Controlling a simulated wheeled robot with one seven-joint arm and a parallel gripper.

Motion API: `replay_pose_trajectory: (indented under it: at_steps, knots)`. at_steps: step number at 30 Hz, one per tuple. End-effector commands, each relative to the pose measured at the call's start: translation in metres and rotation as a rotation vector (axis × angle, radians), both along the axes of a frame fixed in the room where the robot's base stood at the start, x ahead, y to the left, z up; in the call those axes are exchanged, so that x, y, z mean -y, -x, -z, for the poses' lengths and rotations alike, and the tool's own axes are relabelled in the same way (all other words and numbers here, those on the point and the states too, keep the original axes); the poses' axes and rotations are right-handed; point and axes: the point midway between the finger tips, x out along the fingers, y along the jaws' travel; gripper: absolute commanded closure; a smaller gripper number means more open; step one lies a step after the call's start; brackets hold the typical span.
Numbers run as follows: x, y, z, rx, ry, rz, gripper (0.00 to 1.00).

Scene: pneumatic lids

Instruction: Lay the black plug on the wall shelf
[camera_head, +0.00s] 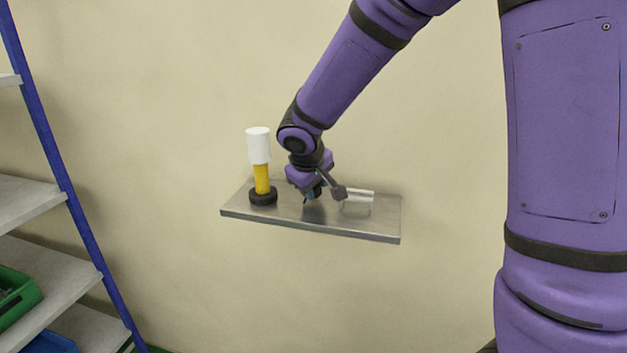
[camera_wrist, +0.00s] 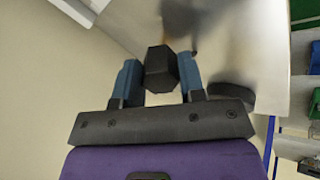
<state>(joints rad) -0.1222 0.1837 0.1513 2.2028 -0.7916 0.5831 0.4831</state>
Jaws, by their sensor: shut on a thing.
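The black plug (camera_wrist: 160,68), a faceted dark piece, sits between the two blue fingers of my gripper (camera_wrist: 160,78) in the wrist view. The fingers press on it from both sides. The wall shelf (camera_head: 370,223) is a grey metal plate on the wall in the head view; it also shows in the wrist view (camera_wrist: 228,45). In the head view my gripper (camera_head: 312,194) is low over the middle of the shelf. There the plug is mostly hidden by my gripper, and I cannot tell whether it touches the shelf.
A yellow and white post (camera_head: 261,178) on a round black base (camera_head: 263,196) stands on the shelf, left of my gripper. A small clear frame-like thing (camera_head: 358,197) is on its right. A blue-posted rack (camera_head: 58,165) with bins stands at far left. The shelf's front right is bare.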

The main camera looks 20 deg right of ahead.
Motion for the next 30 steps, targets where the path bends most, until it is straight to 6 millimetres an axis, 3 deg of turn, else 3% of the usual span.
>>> replay_pose_trajectory:
  at_steps: [14, 15, 19, 30]
  knots:
    - [0.0, 0.0003, 0.0011, -0.001, 0.0, 0.0, 0.88]
    - [0.0, 0.0003, 0.0011, -0.001, 0.0, 0.0, 0.61]
    - [0.0, 0.0003, 0.0011, -0.001, 0.0, 0.0, 0.33]
    - [-0.0014, 0.0016, -0.0038, 0.002, 0.0, -0.001, 0.33]
